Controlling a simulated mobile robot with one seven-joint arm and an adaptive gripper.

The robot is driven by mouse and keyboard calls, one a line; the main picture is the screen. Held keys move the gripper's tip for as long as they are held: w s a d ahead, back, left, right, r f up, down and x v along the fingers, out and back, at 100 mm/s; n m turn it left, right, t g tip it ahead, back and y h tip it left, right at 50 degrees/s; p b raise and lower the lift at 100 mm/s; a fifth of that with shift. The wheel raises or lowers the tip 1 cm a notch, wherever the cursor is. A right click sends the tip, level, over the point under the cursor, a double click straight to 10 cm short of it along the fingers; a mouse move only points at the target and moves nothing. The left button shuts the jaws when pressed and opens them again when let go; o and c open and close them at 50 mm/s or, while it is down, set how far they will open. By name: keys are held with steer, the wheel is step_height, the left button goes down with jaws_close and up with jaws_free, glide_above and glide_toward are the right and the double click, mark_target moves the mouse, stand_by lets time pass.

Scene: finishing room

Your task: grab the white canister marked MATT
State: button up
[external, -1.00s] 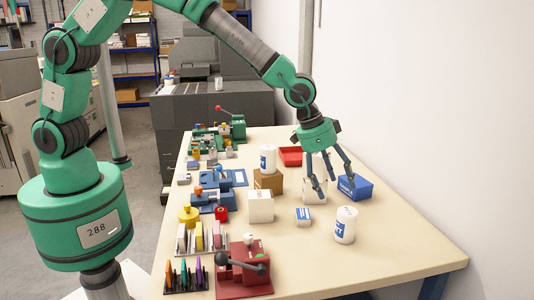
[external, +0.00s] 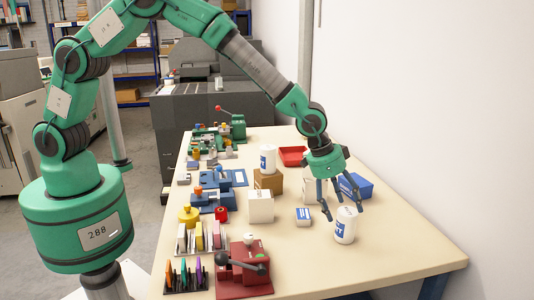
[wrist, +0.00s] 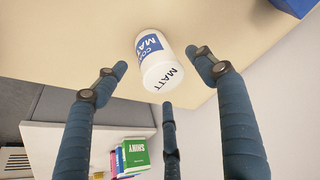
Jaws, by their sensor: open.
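The white canister marked MATT (wrist: 157,62) stands on the table in the wrist view, with a blue label on its side and MATT on its lid. In the external view the canister (external: 345,226) stands upright at the right part of the table. My gripper (external: 342,212) is open, its fingers pointing down just above and behind the canister. In the wrist view my gripper's three dark fingers (wrist: 165,85) are spread around the near end of the canister, and none is clearly touching it.
Another white canister (external: 268,158) stands on a brown box (external: 268,181). The table's front right is clear.

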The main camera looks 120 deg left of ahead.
mark_target(347, 211)
steer(key=shift+f, duration=0.1)
steer(key=shift+b+x, duration=0.5)
steer(key=shift+x, duration=2.05)
steer(key=shift+w, duration=0.1)
steer(key=c, duration=1.3)
steer(key=shift+c, duration=0.2)
steer(key=shift+r, duration=0.9)
step_height(347, 211, up, 2)
steer(key=shift+r+p, duration=0.2)
steer(key=shift+p, duration=0.25)
steer(key=s+d, duration=0.2)
steer(key=s, duration=0.2)
steer(key=s+d+p, duration=0.1)
steer(key=s+d, duration=0.2)
steer(key=s, duration=0.2)
steer(key=s+d+r, duration=0.1)
steer(key=s+d, duration=0.1)
steer(key=s, duration=0.3)
steer(key=shift+s+d, duration=0.1)
steer(key=shift+d, duration=0.15)
